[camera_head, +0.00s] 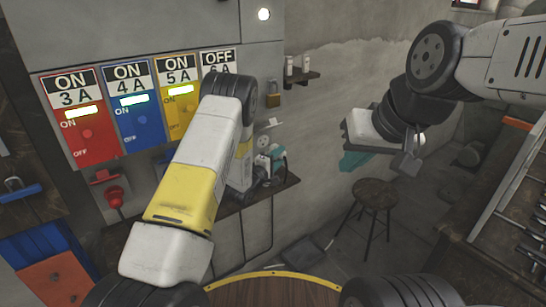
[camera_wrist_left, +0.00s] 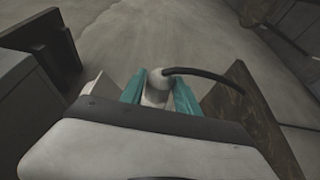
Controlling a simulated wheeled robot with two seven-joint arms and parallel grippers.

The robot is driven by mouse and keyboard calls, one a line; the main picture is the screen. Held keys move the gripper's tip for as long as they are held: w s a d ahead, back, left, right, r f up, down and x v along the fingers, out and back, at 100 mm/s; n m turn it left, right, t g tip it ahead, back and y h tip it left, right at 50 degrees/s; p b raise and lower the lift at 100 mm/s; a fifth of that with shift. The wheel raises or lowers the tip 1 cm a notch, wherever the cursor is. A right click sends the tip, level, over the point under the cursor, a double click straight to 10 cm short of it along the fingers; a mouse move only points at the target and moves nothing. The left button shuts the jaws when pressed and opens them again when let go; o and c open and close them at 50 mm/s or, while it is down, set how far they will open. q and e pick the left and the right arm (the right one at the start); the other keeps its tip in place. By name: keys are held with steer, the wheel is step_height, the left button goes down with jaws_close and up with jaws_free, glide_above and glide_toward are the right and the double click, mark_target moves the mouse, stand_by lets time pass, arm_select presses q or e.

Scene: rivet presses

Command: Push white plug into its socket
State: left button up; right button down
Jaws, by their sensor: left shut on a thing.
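The white plug (camera_wrist_left: 158,79), with a black cable leading off to the right, sits between the teal fingers of my left gripper (camera_wrist_left: 156,97) in the left wrist view. The gripper is shut on it. In the head view my left gripper (camera_head: 276,159) is near the wall, just above a small wall shelf; the plug is not clear there. A small white round fitting (camera_head: 262,141), which looks like a socket, is on the wall just above and left of the fingers. My right gripper (camera_head: 354,161) hangs in free air at the right, its finger gap unclear.
The shelf (camera_head: 285,184) lies under my left gripper, and also shows in the wrist view (camera_wrist_left: 237,105). Coloured switch panels (camera_head: 85,125) and a red knob (camera_head: 114,197) are at the left. A padlock (camera_head: 272,96) hangs above. A stool (camera_head: 374,196) stands at the right.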

mark_target(270, 150)
arm_select(q)
steer(key=shift+w+a, duration=0.1)
steer(key=shift+w, duration=0.05)
steer(key=shift+w+a, duration=0.8)
steer(key=shift+w, duration=0.3)
steer(key=shift+w+a, duration=0.8)
steer(key=shift+w, duration=0.3)
steer(key=shift+w+a, duration=0.35)
steer(key=shift+w, duration=0.05)
stand_by(1.3)
steer(key=o, duration=1.3)
steer(key=shift+o, duration=0.2)
